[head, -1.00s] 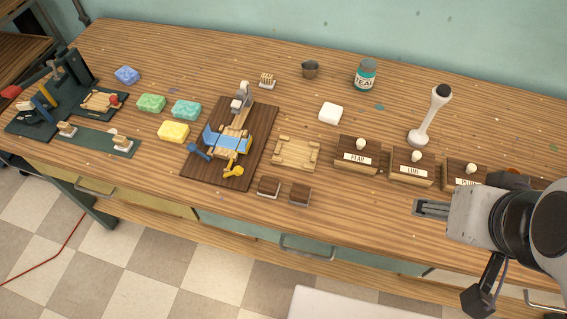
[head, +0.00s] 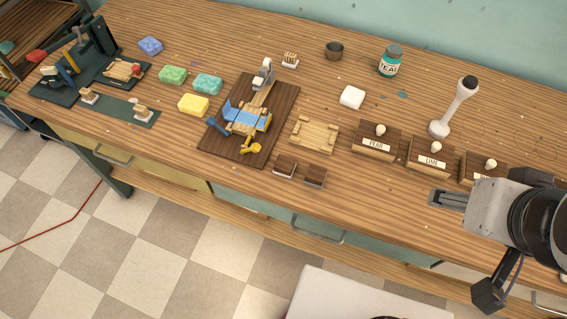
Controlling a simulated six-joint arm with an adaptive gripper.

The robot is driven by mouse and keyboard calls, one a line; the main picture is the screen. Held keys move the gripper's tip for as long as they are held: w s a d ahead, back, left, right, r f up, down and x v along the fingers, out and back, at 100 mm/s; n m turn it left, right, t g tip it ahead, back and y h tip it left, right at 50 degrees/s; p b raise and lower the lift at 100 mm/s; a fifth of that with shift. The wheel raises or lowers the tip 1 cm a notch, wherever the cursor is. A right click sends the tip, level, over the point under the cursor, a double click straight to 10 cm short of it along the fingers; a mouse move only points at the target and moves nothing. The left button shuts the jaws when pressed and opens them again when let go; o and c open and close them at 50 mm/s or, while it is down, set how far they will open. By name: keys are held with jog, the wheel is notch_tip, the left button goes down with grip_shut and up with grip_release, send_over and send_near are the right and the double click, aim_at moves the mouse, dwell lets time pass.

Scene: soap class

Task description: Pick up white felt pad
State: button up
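A small white block with rounded edges (head: 351,97), the only thing here that looks like a white felt pad, lies flat on the wooden bench behind the pale wooden tray. Nothing touches it. My gripper (head: 434,198) is at the lower right, over the front part of the bench, pointing left. It is to the right of the white block and nearer the front edge, well apart from it. Its fingers look close together and nothing shows between them, but they are too small to tell whether they are open.
The pale wooden tray (head: 315,135) lies in front of the block. Labelled wooden boxes with white knobs, like the PLUM-like one marked PEAR or similar (head: 376,140), stand between block and gripper. A white stand (head: 453,108), teal-labelled jar (head: 390,61) and dark cup (head: 334,50) stand farther back.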

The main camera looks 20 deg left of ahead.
jog(key=c, duration=0.3)
jog(key=shift+w+r, duration=0.1)
jog(key=shift+c, duration=0.2)
